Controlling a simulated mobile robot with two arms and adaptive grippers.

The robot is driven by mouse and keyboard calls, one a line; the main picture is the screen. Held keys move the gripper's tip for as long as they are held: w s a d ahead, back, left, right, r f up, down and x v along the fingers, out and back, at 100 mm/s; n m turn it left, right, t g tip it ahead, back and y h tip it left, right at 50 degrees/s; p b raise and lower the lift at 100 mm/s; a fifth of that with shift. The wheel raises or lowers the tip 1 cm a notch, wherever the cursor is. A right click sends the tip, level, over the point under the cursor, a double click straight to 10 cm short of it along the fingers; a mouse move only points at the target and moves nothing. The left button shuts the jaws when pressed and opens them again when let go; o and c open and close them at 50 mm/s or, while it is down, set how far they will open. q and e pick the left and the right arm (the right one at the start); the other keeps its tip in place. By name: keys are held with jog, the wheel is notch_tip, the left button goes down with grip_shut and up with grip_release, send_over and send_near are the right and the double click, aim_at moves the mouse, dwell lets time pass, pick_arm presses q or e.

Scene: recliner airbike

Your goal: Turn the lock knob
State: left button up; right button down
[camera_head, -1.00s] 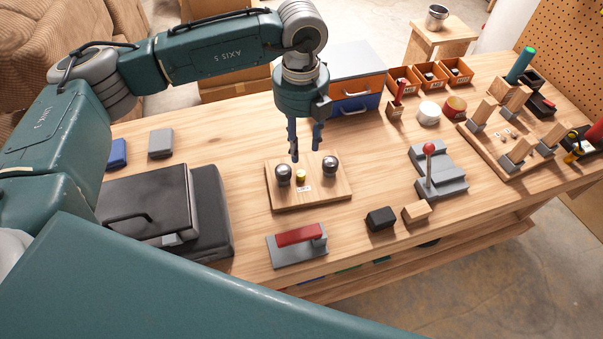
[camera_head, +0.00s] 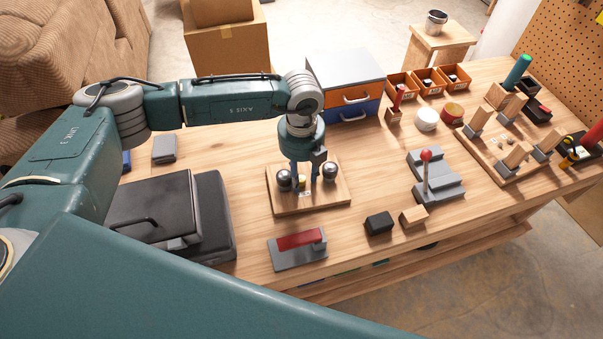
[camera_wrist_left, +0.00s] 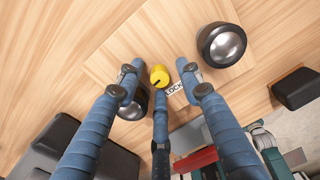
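The lock knob is a small yellow knob (camera_wrist_left: 159,76) with a dark mark, beside a white label reading LOCK (camera_wrist_left: 174,89) in the left wrist view. It sits on a wooden board (camera_head: 318,204) between two larger dark round knobs, one on the left (camera_head: 284,180) and one on the right (camera_head: 330,170). My left gripper (camera_head: 304,180) points down over the board. In the left wrist view its blue fingers are spread apart, with the yellow knob between the fingertips (camera_wrist_left: 158,82); I see no clear contact. In the head view the fingers partly hide the yellow knob. My right gripper is not in view.
A red-handled grey block (camera_head: 298,250) lies in front of the board, a black case (camera_head: 160,210) to the left. A grey fixture with a red-topped lever (camera_head: 436,182) stands right. Black (camera_head: 379,222) and wooden blocks (camera_head: 413,216) lie front right. A drawer unit (camera_head: 350,92) is behind.

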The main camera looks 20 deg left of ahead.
aim_at(302, 178)
pick_arm(q)
grip_shut()
jog(key=shift+f+m+b, duration=0.25)
jog(key=shift+m+b, duration=0.05)
jog(key=shift+b, duration=0.45)
jog(key=shift+r+m+b, duration=0.1)
jog(key=shift+m+b, duration=0.4)
jog(key=shift+b, duration=0.05)
jog(key=shift+r, duration=0.2)
grip_release()
notch_tip(302, 178, up, 12)
